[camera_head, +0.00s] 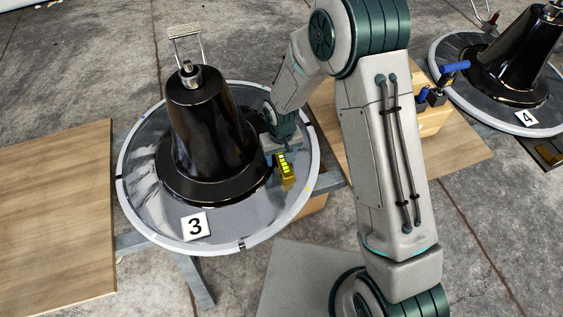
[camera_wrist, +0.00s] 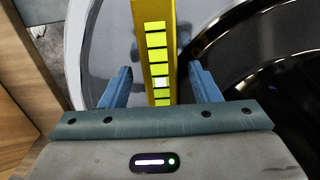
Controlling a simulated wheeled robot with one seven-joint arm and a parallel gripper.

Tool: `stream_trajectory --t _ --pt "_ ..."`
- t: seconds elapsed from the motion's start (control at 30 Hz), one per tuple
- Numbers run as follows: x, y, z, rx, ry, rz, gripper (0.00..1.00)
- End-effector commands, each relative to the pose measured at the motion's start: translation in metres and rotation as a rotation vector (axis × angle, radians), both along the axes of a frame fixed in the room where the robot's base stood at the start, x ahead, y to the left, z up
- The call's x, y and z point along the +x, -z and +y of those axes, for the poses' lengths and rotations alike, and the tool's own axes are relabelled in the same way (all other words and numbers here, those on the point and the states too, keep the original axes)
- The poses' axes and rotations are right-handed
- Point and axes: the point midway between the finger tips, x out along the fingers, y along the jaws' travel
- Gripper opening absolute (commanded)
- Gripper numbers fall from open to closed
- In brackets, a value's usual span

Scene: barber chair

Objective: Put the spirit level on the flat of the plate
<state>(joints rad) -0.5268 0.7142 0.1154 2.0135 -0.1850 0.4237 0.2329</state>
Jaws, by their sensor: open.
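The spirit level (camera_head: 287,173) is a yellow bar with bright green windows. It appears over the right side of the grey round plate (camera_head: 230,222), beside the black cone. In the wrist view the level (camera_wrist: 155,30) runs lengthwise between the two blue fingers of my gripper (camera_wrist: 159,88). The fingers are open, with a gap visible on each side of the level. The plate's pale rim (camera_wrist: 75,40) shows to the left in that view. I cannot tell whether the level's underside touches the plate. My gripper (camera_head: 281,152) partly hides the level in the head view.
The glossy black cone (camera_head: 205,130) rises from the plate close to my gripper. A card marked 3 (camera_head: 194,225) lies at the plate's front. A wooden board (camera_head: 55,215) is at left. A wooden block with blue-handled tools (camera_head: 432,118) and plate 4 (camera_head: 525,125) are at right.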

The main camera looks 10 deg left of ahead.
Motion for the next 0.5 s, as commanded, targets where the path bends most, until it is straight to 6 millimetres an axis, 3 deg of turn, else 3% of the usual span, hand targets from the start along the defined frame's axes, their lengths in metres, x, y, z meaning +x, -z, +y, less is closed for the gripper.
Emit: stream_trajectory --t 0.07,0.27,0.47,0.5 --pt "-0.0003 0.0101 0.0001 -0.001 -0.001 0.001 0.56" --pt "0.0000 0.0095 0.0004 0.001 0.000 -0.001 0.56" --pt "0.0000 0.0094 0.0004 0.000 0.000 0.000 0.06" --pt "0.0000 0.0094 0.0004 0.000 0.000 0.000 0.02"
